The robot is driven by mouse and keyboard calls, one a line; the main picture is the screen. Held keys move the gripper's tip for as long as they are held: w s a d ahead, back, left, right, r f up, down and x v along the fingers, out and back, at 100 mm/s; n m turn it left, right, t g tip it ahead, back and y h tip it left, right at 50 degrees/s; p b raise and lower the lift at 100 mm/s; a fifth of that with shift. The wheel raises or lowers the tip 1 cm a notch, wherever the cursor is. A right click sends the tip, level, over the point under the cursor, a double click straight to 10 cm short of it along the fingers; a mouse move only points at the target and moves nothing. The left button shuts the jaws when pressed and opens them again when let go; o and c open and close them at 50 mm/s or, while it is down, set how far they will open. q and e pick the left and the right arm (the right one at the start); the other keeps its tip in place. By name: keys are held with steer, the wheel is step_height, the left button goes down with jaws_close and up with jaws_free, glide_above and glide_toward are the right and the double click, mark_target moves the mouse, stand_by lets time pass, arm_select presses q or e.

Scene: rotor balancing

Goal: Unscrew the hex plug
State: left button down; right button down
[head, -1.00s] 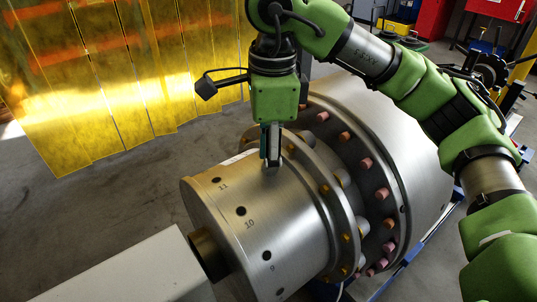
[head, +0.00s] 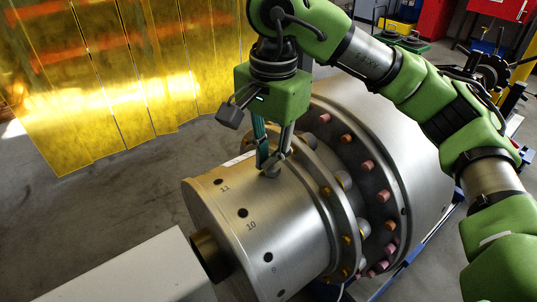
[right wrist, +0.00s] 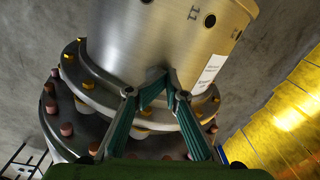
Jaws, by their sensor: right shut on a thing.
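The metal rotor (head: 285,225) lies on its side in the head view, with numbered dark holes such as 11, 10 and 9 on its drum. My right gripper (head: 270,164) points down at the top of the drum, close to the flange. Its fingers are closed together on the hex plug at the drum surface. The plug itself is mostly hidden by the fingertips. In the right wrist view the green fingers (right wrist: 154,94) reach to the drum (right wrist: 165,40), and the plug cannot be made out. My left gripper is not in view.
A flange with yellow and pink bolts (head: 367,165) stands right beside the gripper. A shaft end (head: 208,253) sticks out at the lower left, beside a pale block (head: 145,270). Yellow translucent curtains (head: 120,70) hang behind on the left, with clear floor before them.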

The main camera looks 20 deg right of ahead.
steer(key=n, duration=0.4)
steer(key=shift+s+f, duration=0.25)
steer(key=shift+s, duration=0.1)
steer(key=n, duration=0.2)
steer(key=shift+s+n, duration=0.1)
steer(key=shift+n, duration=0.2)
steer(key=n, duration=0.2)
steer(key=shift+s+n, duration=0.15)
steer(key=shift+n, duration=0.25)
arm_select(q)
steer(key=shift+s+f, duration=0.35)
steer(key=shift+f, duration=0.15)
arm_select(e)
steer(key=shift+r, duration=0.1)
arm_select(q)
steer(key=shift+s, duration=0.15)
arm_select(e)
steer(key=shift+w+d+r, duration=0.1)
steer(key=shift+w, duration=0.1)
steer(key=c, duration=1.8)
jaws_free()
steer(key=shift+w, duration=0.1)
steer(key=shift+c, duration=0.2)
steer(key=shift+d, duration=0.1)
steer(key=shift+w+d, duration=0.15)
steer(key=shift+w, duration=0.05)
